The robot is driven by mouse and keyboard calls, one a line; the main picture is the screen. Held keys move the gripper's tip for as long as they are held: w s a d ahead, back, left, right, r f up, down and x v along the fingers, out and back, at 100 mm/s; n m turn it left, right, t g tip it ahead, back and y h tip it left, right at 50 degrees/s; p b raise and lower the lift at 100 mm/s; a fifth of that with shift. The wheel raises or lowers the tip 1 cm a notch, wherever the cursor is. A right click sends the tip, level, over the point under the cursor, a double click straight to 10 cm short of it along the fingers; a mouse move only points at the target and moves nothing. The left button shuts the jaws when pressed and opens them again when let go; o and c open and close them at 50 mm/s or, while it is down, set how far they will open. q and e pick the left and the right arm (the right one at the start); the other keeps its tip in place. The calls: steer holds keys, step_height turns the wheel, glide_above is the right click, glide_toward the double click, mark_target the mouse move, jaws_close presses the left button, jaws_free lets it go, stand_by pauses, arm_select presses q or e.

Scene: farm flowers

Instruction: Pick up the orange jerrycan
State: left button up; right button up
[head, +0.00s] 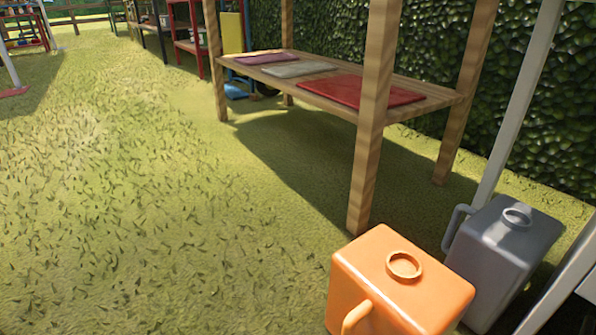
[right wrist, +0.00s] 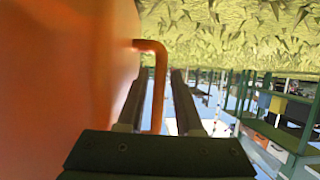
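The orange jerrycan (head: 395,285) stands upright on the grass at the lower right of the head view, with a round cap opening on top and its handle (head: 357,315) at the lower left. In the right wrist view, which is upside down, the jerrycan (right wrist: 60,70) fills the left side. My right gripper (right wrist: 161,80) is open, with its two fingers on either side of the jerrycan's handle. A gap shows between the handle and the right-hand finger. Neither gripper shows in the head view; my left gripper is out of sight.
A grey jerrycan (head: 505,250) stands close on the right of the orange one. A wooden shelf unit (head: 369,150) with flat coloured pads is behind, its front leg near the orange jerrycan. A hedge (head: 535,100) runs behind. Open grass (head: 130,200) lies to the left.

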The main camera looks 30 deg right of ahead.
steer(key=shift+s, duration=0.1)
jaws_close()
stand_by(1.3)
